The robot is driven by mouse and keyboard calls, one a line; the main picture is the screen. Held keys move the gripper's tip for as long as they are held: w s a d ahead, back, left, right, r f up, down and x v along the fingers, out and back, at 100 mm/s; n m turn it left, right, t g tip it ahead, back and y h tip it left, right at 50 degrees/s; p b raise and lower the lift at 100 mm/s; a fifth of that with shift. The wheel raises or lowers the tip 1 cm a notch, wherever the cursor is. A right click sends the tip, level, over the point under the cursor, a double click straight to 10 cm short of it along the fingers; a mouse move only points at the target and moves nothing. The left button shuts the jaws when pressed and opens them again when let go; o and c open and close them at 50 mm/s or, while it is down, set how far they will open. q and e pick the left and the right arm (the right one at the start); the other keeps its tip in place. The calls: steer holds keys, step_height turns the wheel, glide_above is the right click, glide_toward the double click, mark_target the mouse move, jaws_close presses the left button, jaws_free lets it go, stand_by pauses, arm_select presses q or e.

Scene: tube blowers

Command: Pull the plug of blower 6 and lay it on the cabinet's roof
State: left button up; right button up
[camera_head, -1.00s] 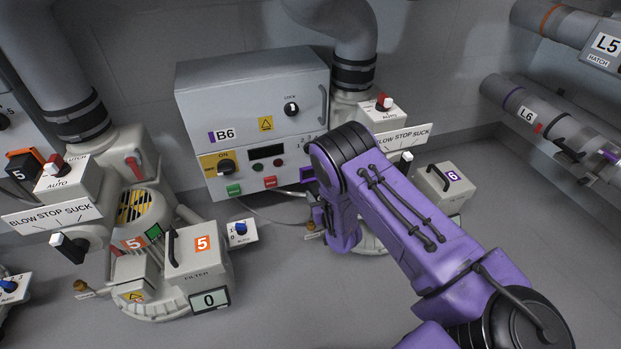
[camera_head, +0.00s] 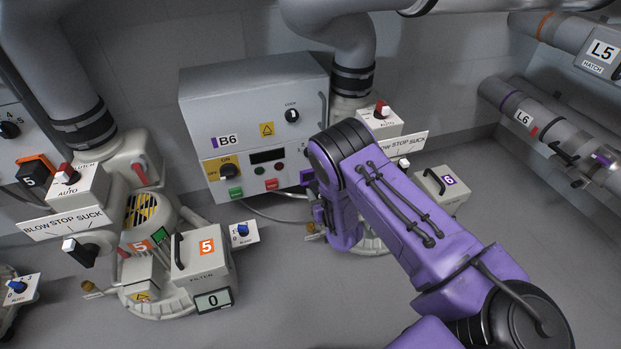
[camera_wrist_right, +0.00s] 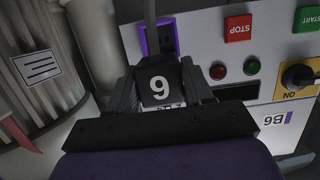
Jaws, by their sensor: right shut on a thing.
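My right gripper (camera_wrist_right: 160,92) is shut on a black plug (camera_wrist_right: 159,88) whose number label appears upside down in the right wrist view. Behind the plug is a purple-framed socket (camera_wrist_right: 162,38) on the cabinet front. I cannot tell whether the plug is still seated in it. In the head view the cabinet marked B6 (camera_head: 250,120) stands at the back, with a bare grey roof (camera_head: 250,75). My right gripper (camera_head: 318,212) is low beside the cabinet's right front, mostly hidden by my purple arm, and the plug is hidden there. My left gripper is not in view.
Blower 6 (camera_head: 440,190) stands partly behind my right arm, with its pipe (camera_head: 350,45) rising beside the cabinet. Blower 5 (camera_head: 180,265) stands at the left front. Pipes L5 and L6 (camera_head: 540,125) run at the right. The floor between the blowers is clear.

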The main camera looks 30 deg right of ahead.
step_height(320, 180, up, 38)
steer(key=p, duration=3.3)
steer(key=shift+r, duration=0.2)
steer(key=w+a, duration=0.2)
steer(key=a, duration=0.8)
steer(key=w+a+b, duration=0.1)
steer(key=w+a, duration=0.2)
steer(key=a, duration=0.8)
steer(key=shift+a, duration=0.2)
stand_by(0.8)
